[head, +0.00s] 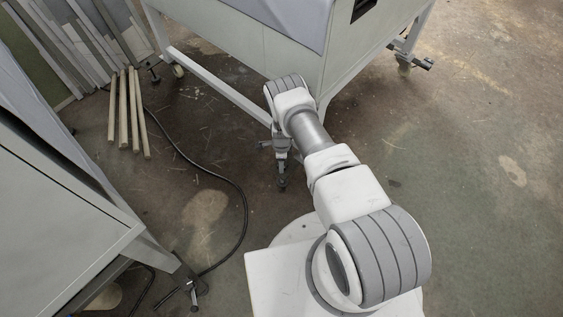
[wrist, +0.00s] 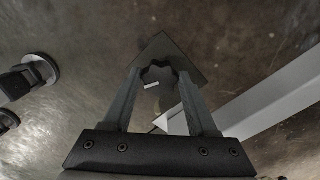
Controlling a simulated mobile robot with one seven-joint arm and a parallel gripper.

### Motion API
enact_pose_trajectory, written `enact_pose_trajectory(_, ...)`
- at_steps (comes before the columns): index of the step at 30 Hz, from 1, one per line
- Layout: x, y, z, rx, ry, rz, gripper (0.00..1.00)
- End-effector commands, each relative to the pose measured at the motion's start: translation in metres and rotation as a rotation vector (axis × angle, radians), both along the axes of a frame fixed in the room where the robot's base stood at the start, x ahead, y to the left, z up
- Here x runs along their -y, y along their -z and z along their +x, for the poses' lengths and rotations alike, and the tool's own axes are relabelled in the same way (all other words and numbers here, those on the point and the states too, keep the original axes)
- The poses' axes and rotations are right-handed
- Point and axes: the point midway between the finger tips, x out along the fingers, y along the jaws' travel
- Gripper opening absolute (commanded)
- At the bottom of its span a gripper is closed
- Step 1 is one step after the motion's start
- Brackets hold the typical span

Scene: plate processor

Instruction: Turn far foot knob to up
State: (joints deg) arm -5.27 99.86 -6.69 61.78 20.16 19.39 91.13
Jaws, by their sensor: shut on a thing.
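The foot knob (wrist: 157,72) is dark with a scalloped edge and shows in the wrist view. My gripper (wrist: 160,80) is shut on this knob, with one finger on each side. A pale mark shows just below the knob's edge; I cannot tell which way the knob points. A dark angular plate (wrist: 172,50) lies behind the knob. In the head view my gripper (head: 281,150) reaches down at the near corner of the far grey machine (head: 290,60), beside a dark foot (head: 282,182). The knob itself is hidden there by my arm.
A pale frame beam (wrist: 270,100) runs close to the right finger. Dark round parts (wrist: 38,72) stand at left in the wrist view. Another grey machine (head: 50,210) stands at left, with wooden sticks (head: 128,115) and a black cable (head: 240,200) on the floor. Floor at right is clear.

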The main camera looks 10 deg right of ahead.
Motion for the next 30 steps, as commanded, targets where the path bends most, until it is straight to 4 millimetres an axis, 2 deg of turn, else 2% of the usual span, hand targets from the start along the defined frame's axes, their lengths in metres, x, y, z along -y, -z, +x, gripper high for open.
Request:
enact_pose_trajectory(8, -0.0004, -0.0001, -0.0008, 0.0, -0.201, 0.001, 0.03)
enact_pose_trajectory(30, 0.0004, 0.0, -0.0037, 0.0, -0.905, 0.001, 0.03)
